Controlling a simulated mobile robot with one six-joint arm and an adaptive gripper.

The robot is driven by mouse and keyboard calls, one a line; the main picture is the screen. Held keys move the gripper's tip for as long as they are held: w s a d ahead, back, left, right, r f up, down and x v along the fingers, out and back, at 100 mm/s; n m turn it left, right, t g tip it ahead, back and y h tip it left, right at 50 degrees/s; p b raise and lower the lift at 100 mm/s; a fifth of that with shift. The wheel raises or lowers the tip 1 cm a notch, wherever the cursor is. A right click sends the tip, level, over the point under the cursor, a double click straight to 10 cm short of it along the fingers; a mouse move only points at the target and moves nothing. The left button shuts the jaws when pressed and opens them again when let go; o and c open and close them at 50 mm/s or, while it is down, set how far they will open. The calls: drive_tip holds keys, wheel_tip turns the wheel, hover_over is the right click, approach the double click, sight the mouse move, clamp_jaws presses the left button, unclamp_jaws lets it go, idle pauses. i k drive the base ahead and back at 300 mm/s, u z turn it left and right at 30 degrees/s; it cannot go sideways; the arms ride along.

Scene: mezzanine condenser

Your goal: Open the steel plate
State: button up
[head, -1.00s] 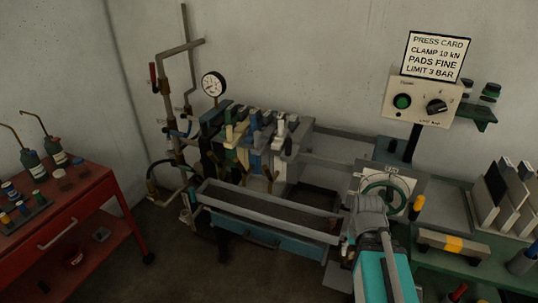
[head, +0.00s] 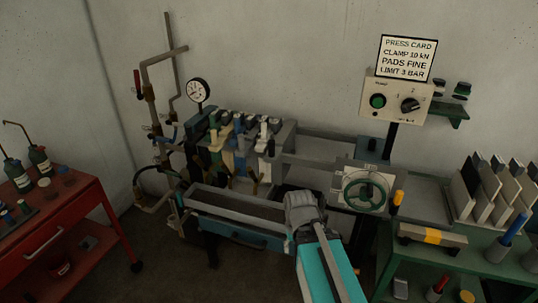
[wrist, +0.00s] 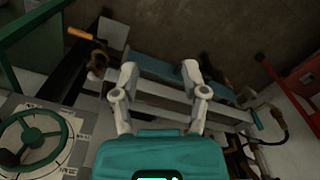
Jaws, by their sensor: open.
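The press holds a stack of upright plates (head: 238,140) in green, cream, blue and grey, packed close together. I cannot tell for sure which one is the steel plate; a grey one (head: 283,145) stands at the right end of the stack. My gripper (wrist: 160,72) is open and empty, its two pale fingers spread above the press's front rail and trough area. In the head view my arm's end is in front of the press, right of the stack and left of the handwheel; its fingertips are hidden there.
A green handwheel (head: 365,190) sits on a dial plate at the right, beside an orange handle (head: 397,200). A long trough (head: 235,203) runs along the front. A control box (head: 397,100) stands behind. A red cart (head: 62,225) is at the left, pipes with a gauge (head: 198,91) beside the press.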

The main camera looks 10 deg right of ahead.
sight(284, 140)
drive_tip(key=k, duration=1.3)
drive_tip(key=z, duration=0.45)
drive_tip(key=i, duration=1.8)
drive_tip(key=u, duration=0.75)
